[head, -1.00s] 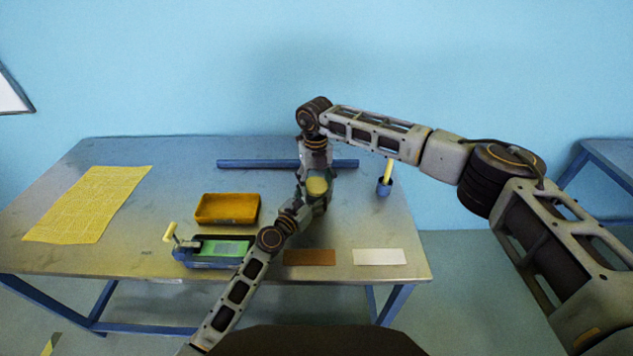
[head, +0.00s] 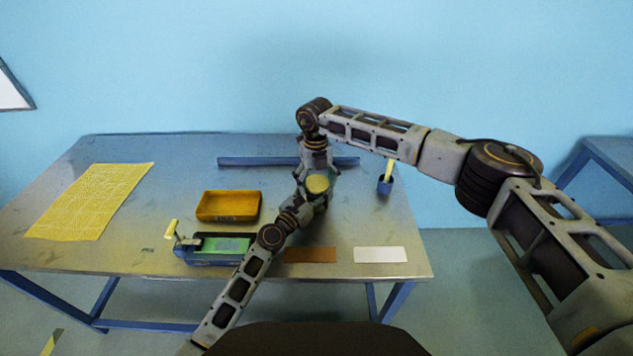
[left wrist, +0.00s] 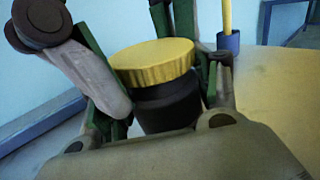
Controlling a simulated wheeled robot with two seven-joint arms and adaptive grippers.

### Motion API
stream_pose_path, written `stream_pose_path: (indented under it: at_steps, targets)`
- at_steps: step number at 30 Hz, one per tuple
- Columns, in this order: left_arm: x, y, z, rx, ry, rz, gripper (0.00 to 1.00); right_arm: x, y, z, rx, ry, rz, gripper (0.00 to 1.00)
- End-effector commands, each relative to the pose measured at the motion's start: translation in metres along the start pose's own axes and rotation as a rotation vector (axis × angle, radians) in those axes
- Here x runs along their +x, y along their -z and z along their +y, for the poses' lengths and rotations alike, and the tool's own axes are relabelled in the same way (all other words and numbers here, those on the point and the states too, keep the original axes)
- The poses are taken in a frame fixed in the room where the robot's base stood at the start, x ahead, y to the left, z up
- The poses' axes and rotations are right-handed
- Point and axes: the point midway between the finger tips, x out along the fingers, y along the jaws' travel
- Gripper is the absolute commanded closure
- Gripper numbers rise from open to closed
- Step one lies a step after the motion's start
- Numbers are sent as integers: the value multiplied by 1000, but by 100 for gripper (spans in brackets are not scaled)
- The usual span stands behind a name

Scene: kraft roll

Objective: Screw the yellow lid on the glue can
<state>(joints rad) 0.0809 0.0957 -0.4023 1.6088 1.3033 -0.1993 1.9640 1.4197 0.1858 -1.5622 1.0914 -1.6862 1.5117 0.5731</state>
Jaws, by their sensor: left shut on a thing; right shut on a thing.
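The yellow lid (left wrist: 153,58) sits on top of the dark glue can (left wrist: 168,104) in the left wrist view, and the can stands upright. The lid also shows from above in the head view (head: 317,184). My left gripper (left wrist: 160,95) is shut on the can, with its green-edged fingers on either side. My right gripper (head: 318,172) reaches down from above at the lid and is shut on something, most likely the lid. Its fingertips are mostly hidden. Whether the lid is fully seated on the thread cannot be told.
An orange tray (head: 228,206) and a blue device with a green top (head: 222,245) lie left of the arms. A blue cup (head: 385,186) with a yellow stick stands right. A brown card (head: 310,255), a white card (head: 380,255), a blue bar (head: 240,162) and a yellow patterned sheet (head: 92,202) lie on the table.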

Motion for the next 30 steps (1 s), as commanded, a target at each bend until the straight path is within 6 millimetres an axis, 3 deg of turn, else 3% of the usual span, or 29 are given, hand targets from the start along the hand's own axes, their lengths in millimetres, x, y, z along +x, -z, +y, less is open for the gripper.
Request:
stream_pose_path:
  at_steps: [1, 30]
  targets:
    - [1, -4, -2, -1, 3, -8, 81, 7, 1, -5, 7, 8, 6, 42]
    - [1, -6, 2, -1, -5, -10, 81, 8, 1, -7, 1, 68, 90, 43]
